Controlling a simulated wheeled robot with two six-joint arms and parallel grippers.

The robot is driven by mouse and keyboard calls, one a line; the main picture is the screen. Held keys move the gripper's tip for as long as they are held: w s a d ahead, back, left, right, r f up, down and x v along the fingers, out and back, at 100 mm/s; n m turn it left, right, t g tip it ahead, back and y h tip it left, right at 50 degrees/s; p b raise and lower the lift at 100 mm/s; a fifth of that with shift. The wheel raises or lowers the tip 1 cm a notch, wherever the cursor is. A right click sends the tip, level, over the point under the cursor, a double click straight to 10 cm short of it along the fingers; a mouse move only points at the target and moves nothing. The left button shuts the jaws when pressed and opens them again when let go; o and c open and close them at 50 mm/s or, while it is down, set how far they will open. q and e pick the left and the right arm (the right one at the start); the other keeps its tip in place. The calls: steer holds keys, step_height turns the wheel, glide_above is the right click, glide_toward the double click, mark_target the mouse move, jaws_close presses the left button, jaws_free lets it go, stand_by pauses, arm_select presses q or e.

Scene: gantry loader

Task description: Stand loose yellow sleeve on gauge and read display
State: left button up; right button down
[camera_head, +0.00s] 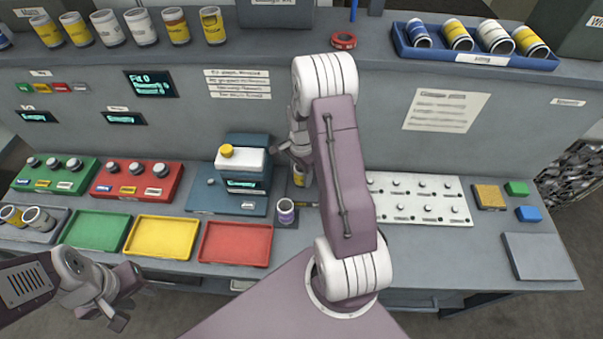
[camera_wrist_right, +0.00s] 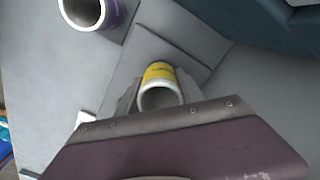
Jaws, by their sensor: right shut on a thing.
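A yellow sleeve with a white band (camera_wrist_right: 157,72) stands between the fingers of my right gripper (camera_wrist_right: 158,90), which is shut on it. In the head view the yellow sleeve (camera_head: 299,182) shows partly behind my right arm, and my right gripper (camera_head: 292,158) is mostly hidden. The sleeve is just right of the teal gauge (camera_head: 215,195), over a grey plate; I cannot tell whether it touches it. The gauge has a white top, a yellow knob and a small display (camera_head: 243,185), seemingly reading "Empty". My left gripper (camera_head: 118,302) is open and empty at the lower left.
Green (camera_head: 97,232), yellow (camera_head: 160,238) and red (camera_head: 235,243) trays line the front left. A white peg board (camera_head: 420,200) lies to the right. A blue tray (camera_head: 470,58) of sleeves sits on the upper shelf.

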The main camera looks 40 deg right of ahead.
steer(key=shift+f, duration=0.35)
stand_by(0.4)
steer(key=c, duration=0.7)
jaws_free()
steer(key=shift+o, duration=0.2)
step_height(320, 180, up, 9)
steer(key=b, duration=0.1)
